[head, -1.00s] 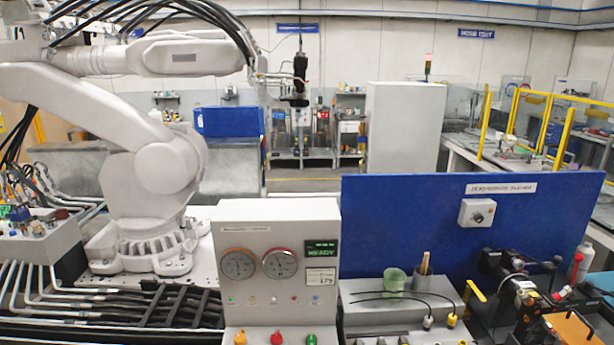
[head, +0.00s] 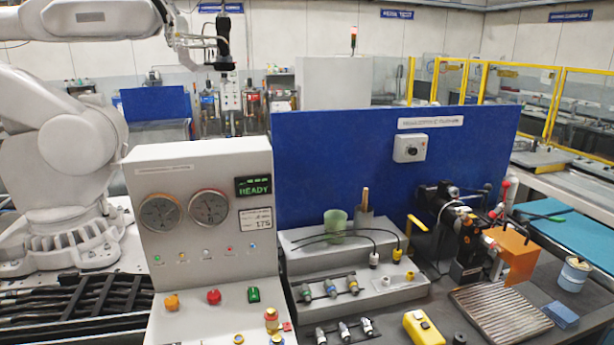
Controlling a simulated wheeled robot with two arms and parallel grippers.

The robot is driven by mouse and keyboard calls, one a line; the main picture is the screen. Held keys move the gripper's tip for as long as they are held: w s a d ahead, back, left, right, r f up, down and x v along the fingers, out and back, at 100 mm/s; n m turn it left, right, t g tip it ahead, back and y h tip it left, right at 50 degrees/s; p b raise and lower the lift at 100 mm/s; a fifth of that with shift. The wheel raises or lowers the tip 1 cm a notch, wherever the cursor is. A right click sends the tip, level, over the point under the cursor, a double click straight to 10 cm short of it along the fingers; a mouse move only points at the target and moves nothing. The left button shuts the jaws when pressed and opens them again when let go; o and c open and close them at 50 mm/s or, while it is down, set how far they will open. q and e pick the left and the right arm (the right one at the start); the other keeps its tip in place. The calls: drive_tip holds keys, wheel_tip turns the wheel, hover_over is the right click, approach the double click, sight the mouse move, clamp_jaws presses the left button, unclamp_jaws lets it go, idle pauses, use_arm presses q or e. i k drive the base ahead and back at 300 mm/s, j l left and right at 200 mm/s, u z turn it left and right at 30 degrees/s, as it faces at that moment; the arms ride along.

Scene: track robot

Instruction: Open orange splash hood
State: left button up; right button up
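The orange splash hood (head: 510,255) is at the right of the head view, on the bench beside a small black machine (head: 468,260). It looks like a boxy orange cover standing against the machine's right side. Whether it is hinged there, I cannot tell. Neither of my grippers shows in the head view.
A grey control box (head: 205,215) with dials and buttons stands left of centre. A blue panel (head: 350,165) rises behind the bench. A ribbed grey tray (head: 500,310), a yellow box (head: 423,328) and a small can (head: 573,274) lie near the hood. A large white robot arm (head: 70,150) stands at left.

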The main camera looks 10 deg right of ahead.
sight(522, 260)
drive_tip(key=z, duration=1.55)
drive_tip(key=i+l+u, duration=0.15)
drive_tip(key=i+l, duration=0.15)
drive_tip(key=i+l+u, duration=0.15)
drive_tip(key=l, duration=0.25)
drive_tip(key=i+l+u, duration=0.1)
drive_tip(key=i+l, duration=0.25)
